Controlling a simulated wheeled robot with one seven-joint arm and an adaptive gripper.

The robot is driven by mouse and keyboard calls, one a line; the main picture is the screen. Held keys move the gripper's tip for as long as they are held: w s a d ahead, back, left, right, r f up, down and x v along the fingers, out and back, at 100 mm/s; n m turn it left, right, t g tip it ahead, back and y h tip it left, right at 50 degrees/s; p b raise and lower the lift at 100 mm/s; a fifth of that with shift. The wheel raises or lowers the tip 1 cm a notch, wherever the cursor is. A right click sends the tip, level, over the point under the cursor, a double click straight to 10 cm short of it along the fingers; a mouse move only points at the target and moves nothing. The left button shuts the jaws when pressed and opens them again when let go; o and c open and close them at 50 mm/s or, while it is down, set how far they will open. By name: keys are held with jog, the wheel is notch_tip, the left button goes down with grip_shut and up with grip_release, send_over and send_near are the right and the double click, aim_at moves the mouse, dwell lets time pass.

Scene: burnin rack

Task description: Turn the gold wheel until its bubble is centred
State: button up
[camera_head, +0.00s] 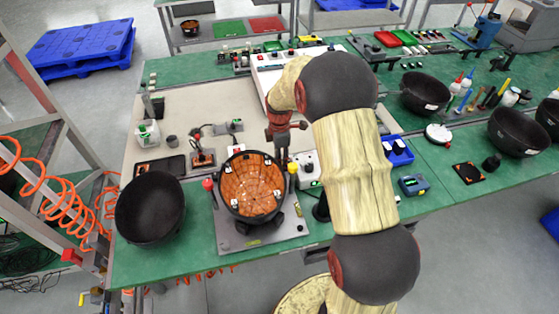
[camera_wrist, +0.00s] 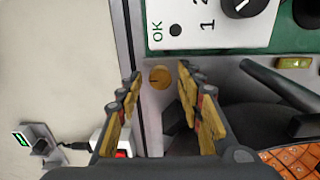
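The gold wheel (camera_wrist: 160,77) shows in the wrist view as a small round gold disc with a dark mark, on a grey plate. My gripper (camera_wrist: 157,84) is open, with its two fingertips on either side of the wheel in the picture; I cannot tell whether they touch it. A yellow-green bubble vial (camera_wrist: 294,62) lies to the right; its bubble is too small to read. In the head view, my gripper (camera_head: 281,150) points down behind the fixture; the wheel is not clear there. The grey fixture plate (camera_head: 228,237) carries a dark bowl with an orange inside (camera_head: 252,183).
A white box marked OK, 1, 2 (camera_wrist: 205,30) borders the wheel. Dark fixture arms (camera_wrist: 280,87) are close on the right.

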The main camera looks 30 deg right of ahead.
grip_shut()
jog(key=shift+r+m+p, duration=0.1)
jog(key=shift+m+p, duration=0.2)
dwell(0.3)
jog(key=m+p, duration=0.3)
jog(key=m, duration=0.1)
jog(key=m+p, duration=0.3)
jog(key=m, duration=0.3)
jog(key=shift+m, duration=0.4)
jog(key=m+p, duration=0.1)
jog(key=m, duration=0.2)
jog(key=shift+m, duration=0.3)
jog(key=m+p, duration=0.1)
jog(key=m, duration=0.2)
jog(key=shift+m, duration=0.3)
jog(key=m+p, duration=0.1)
jog(key=m, duration=0.5)
jog(key=shift+p, duration=0.3)
